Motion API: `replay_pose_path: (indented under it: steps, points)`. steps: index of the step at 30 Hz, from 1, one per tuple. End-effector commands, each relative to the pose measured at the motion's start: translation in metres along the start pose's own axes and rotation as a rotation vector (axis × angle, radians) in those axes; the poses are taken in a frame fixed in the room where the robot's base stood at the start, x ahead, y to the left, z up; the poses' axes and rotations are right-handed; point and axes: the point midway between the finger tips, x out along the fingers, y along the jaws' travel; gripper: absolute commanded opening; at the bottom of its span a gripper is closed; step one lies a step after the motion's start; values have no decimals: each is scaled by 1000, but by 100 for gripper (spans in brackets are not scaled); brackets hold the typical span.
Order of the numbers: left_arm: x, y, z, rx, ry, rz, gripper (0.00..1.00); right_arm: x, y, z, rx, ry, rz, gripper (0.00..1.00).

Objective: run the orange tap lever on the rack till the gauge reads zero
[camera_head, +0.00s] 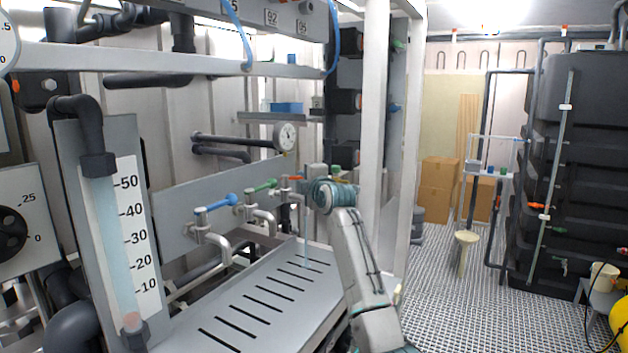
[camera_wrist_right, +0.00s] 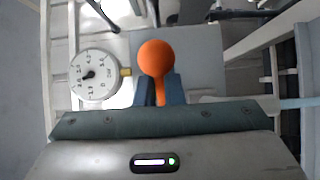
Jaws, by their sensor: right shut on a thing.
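The orange tap lever (camera_head: 294,178) is at the right end of a row of taps on the rack's grey panel, partly hidden by my gripper. My right gripper (camera_head: 310,182) is at this lever. In the right wrist view the lever's orange round knob (camera_wrist_right: 155,58) stands up between the two fingers of my right gripper (camera_wrist_right: 158,92), which is shut on it. The round white gauge (camera_head: 286,136) is just above the taps. In the right wrist view the gauge (camera_wrist_right: 94,75) has a dark needle off to one side; its exact reading is too small to tell. My left gripper is out of view.
A blue-handled tap (camera_head: 216,203) and a green-handled tap (camera_head: 262,187) are to the left, above a slotted grey drain tray (camera_head: 262,300). A thin pale-blue stream (camera_head: 306,225) shows below the orange tap. A white rack post (camera_head: 374,120) stands close right of my gripper.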

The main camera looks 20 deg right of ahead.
Motion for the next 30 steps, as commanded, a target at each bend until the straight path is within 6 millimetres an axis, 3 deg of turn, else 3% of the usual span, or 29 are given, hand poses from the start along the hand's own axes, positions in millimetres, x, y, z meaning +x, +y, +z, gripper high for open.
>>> replay_pose_path:
  steps: [6, 16, 28, 30]
  points:
    - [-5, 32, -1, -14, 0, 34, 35, 2, -3, -15, 0, -69, -7, 0]
    - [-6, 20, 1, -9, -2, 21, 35, -4, -4, -17, 0, -201, -6, 0]
    - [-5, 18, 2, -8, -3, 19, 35, -5, -4, -17, 1, -220, -7, 0]
    - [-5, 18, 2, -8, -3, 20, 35, -5, -5, -17, 1, -219, -7, 17]
